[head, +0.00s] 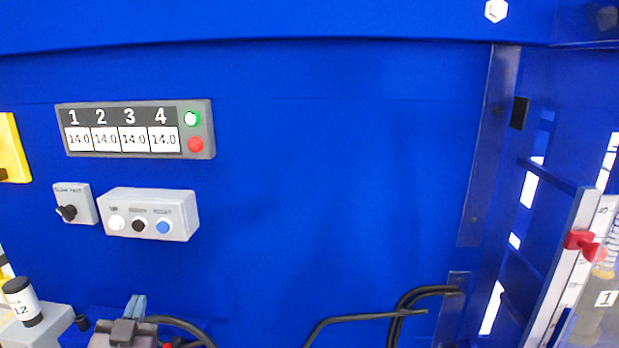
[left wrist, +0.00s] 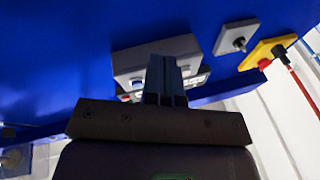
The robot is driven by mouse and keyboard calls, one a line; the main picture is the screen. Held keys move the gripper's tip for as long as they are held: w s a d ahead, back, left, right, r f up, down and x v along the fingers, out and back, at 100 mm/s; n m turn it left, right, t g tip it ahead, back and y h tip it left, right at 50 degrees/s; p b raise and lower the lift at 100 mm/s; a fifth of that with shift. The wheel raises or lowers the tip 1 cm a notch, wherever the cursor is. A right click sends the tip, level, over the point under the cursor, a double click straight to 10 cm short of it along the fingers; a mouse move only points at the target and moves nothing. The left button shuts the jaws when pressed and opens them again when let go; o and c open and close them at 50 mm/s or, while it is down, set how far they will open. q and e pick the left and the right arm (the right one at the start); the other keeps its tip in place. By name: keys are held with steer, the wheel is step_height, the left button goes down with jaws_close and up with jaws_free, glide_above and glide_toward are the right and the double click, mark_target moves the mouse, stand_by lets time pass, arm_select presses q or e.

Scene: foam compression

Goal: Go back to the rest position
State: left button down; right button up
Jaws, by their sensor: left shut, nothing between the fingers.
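My left gripper (head: 136,303) shows at the bottom left of the head view, below the button box, with its grey fingers pointing up. The fingers are shut together and hold nothing. In the left wrist view the closed fingers (left wrist: 166,66) stand in front of the grey button box (left wrist: 155,58) and hide part of it. Whether they touch the box cannot be told there, but in the head view the box (head: 150,214) is clear above them. My right gripper is not in view.
On the blue panel (head: 330,190) are a numbered display (head: 136,129) reading 14.0 four times over, and a knob switch (head: 75,203). A black-capped cylinder (head: 22,301) stands at lower left. Black cables (head: 365,316) cross the bottom. A ruler with a red pointer (head: 580,241) is at right.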

arm_select(q)
steer(key=s+d+f+g+h, duration=0.1)
steer(key=s+f+g, duration=0.3)
steer(key=s+f, duration=0.6)
steer(key=s+d+f+g+h, duration=0.1)
steer(key=s+f+g, duration=0.4)
steer(key=s+f, duration=0.5)
step_height(320, 180, down, 7)
steer(key=shift+s+d+f+h, duration=0.15)
steer(key=shift+d+h, duration=0.25)
steer(key=shift+d, duration=0.45)
